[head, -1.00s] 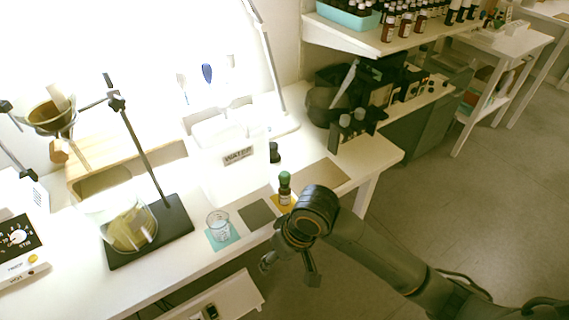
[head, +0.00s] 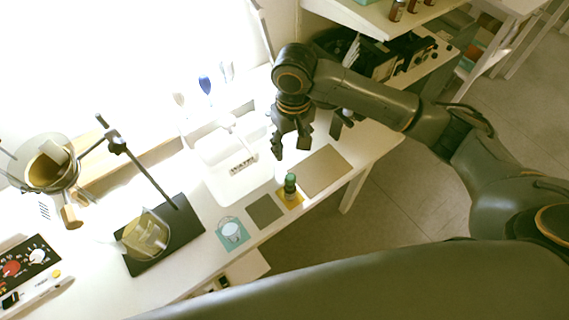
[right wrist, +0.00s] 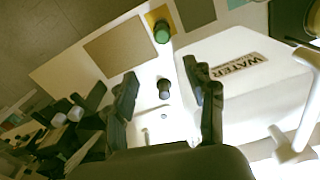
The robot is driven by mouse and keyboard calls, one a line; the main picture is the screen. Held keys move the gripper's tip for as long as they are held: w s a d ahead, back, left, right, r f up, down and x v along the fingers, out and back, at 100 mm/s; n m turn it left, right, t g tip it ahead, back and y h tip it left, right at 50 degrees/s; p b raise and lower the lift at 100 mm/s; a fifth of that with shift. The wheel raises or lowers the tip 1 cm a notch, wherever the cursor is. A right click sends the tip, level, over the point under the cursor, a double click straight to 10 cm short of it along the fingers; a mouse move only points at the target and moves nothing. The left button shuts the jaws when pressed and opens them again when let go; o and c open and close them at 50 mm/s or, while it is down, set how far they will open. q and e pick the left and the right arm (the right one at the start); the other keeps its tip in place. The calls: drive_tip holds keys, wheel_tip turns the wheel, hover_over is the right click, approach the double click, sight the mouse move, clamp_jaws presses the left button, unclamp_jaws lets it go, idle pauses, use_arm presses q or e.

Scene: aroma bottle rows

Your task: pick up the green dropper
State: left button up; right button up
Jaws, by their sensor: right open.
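The green dropper (head: 290,185) is the green-capped top on a small dark bottle, standing on a yellow mat (head: 297,203) near the bench's front edge. In the right wrist view the green cap (right wrist: 161,33) shows beyond the fingertips, near the top. My right gripper (head: 291,143) is open and empty, pointing down above the bench, higher in the head picture than the green dropper. In the right wrist view, a small dark-capped item (right wrist: 165,86) shows between the open fingers (right wrist: 159,72). My left gripper is not in view.
A white container labelled WATER (head: 238,182) stands left of the green dropper. Flat mats lie beside it, brown (head: 326,170) and grey (head: 265,211). A glass beaker (head: 231,231) sits on a teal mat. A stand on a black base (head: 185,222) is further left.

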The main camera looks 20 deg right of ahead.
sight(291, 177)
drive_tip(key=f, duration=0.5)
drive_tip(key=s+f, duration=0.1)
drive_tip(key=f, duration=0.1)
drive_tip(key=shift+f+p, duration=0.3)
drive_tip(key=shift+f, duration=0.05)
drive_tip(key=shift+w+f, duration=0.1)
drive_tip(key=shift+f, duration=0.15)
drive_tip(key=f, duration=0.1)
drive_tip(key=f+p, duration=0.1)
drive_tip(key=f, duration=0.2)
drive_tip(key=shift+s+a+f, duration=0.25)
drive_tip(key=shift+s+f, duration=0.1)
drive_tip(key=shift+s, duration=0.05)
drive_tip(key=shift+f, duration=0.25)
drive_tip(key=c, duration=0.7)
